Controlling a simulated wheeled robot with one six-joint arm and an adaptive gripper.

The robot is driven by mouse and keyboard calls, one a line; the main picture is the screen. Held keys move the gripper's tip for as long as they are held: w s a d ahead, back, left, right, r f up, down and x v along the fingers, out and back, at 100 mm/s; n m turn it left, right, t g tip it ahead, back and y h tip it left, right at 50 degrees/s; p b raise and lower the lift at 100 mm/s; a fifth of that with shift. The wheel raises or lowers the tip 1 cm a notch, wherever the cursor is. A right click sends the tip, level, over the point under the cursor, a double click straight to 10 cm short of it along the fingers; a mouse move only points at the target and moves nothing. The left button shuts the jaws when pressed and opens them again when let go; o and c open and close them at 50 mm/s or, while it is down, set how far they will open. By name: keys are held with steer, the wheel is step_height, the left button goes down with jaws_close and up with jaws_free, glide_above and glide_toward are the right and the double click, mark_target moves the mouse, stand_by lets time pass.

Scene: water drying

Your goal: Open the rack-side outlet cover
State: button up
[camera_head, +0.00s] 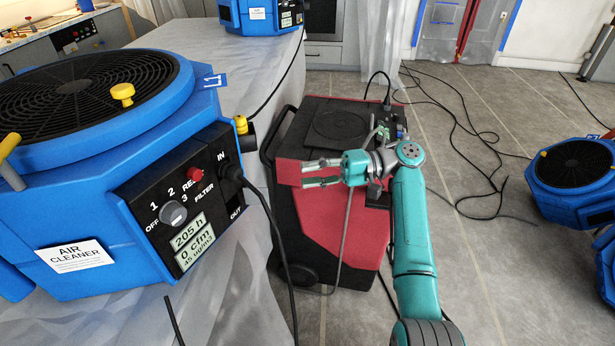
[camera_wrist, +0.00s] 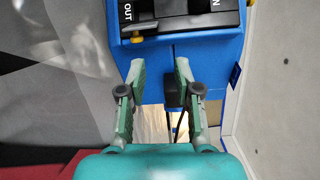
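A blue air cleaner (camera_head: 60,215) stands on the covered surface at left, its black side panel marked IN and OUT. The dark outlet area (camera_head: 234,208) is at the panel's right end; I cannot make out its cover. My gripper (camera_head: 305,173) is open and empty, pointing left, apart from this machine in the head view. In the wrist view my gripper (camera_wrist: 159,70) has its fingers apart. Beyond the fingertips is a blue housing (camera_wrist: 205,50) with a black panel (camera_wrist: 175,20) marked OUT. A black plug-like block (camera_wrist: 172,92) with cables shows between the fingers.
A red and black wheeled machine (camera_head: 335,215) stands under my gripper. A black cable (camera_head: 272,225) hangs from the air cleaner's side. More cables (camera_head: 455,125) cross the tiled floor. Another blue unit (camera_head: 570,170) stands at right. The floor at centre right is partly clear.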

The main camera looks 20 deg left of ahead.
steer(key=shift+s+a+f, duration=0.15)
steer(key=shift+f, duration=0.2)
steer(key=c, duration=0.4)
step_height(320, 180, down, 5)
steer(key=s+a+n+t, duration=0.2)
steer(key=s+n+t, duration=0.1)
steer(key=n+t, duration=0.1)
steer(key=shift+n+y, duration=0.4)
steer(key=shift+n, duration=0.4)
steer(key=s+d+r+n+t, duration=0.1)
steer(key=s+d+n+t, duration=0.1)
steer(key=s+n+t, duration=0.65)
steer(key=s+d+n+t, duration=0.35)
steer(key=s+n, duration=0.25)
steer(key=n, duration=0.6)
glide_toward(253, 201)
steer(key=s+a, duration=0.1)
steer(key=a, duration=0.3)
steer(key=w, duration=0.1)
steer(key=w+a, duration=0.1)
steer(key=shift+w+a+f, duration=0.15)
steer(key=shift+w, duration=0.2)
steer(key=shift+w+a, duration=0.15)
steer(key=shift+w, duration=0.25)
